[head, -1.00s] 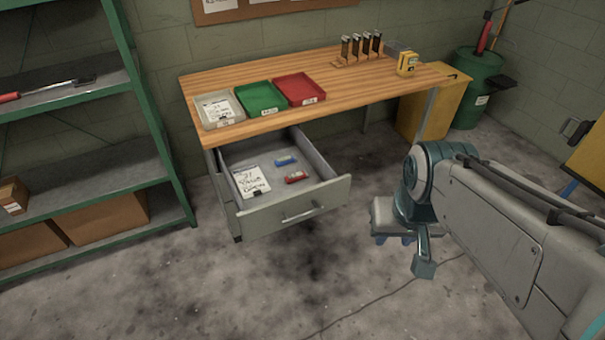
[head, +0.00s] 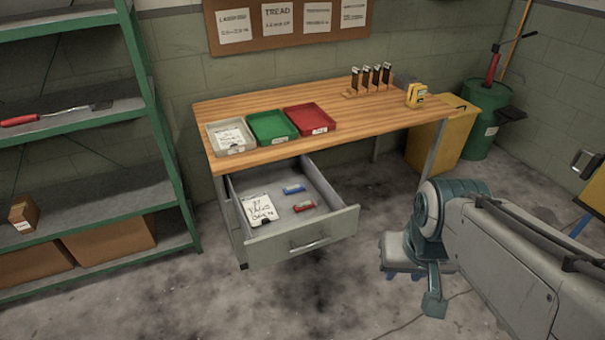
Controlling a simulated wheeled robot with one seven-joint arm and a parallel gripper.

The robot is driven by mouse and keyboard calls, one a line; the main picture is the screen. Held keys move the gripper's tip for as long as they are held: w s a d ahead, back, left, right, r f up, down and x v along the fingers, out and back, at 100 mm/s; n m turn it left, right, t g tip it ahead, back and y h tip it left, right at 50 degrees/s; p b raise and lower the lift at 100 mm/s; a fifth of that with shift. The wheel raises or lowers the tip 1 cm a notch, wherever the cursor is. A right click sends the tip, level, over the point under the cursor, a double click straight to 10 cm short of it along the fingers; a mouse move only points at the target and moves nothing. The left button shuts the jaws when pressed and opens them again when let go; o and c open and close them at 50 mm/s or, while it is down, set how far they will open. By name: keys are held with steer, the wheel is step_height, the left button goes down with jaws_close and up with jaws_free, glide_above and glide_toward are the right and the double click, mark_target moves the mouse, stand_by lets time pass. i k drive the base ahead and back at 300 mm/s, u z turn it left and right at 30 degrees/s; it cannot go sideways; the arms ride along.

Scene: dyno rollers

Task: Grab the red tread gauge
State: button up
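The red tread gauge (head: 304,206) lies flat in the open drawer (head: 292,247) under the workbench, towards its front right. A blue gauge of similar shape (head: 293,188) lies just behind it. A white note sheet (head: 259,210) with black handwriting lies to their left in the drawer. My arm reaches in from the right and bends down at a teal joint, well right of the drawer and apart from it. The fingertips of my gripper cannot be made out, so its opening is unclear. Nothing is seen held.
The wooden workbench (head: 340,128) carries a grey tray (head: 232,149), a green tray (head: 286,137), a red tray (head: 325,128), a rack of dark upright tools (head: 371,80) and a yellow device (head: 416,95). Green shelving (head: 157,110) stands left. The floor before the drawer is clear.

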mark_target(306, 205)
steer(key=u, duration=0.7)
steer(key=i, duration=1.45)
steer(key=z, duration=0.15)
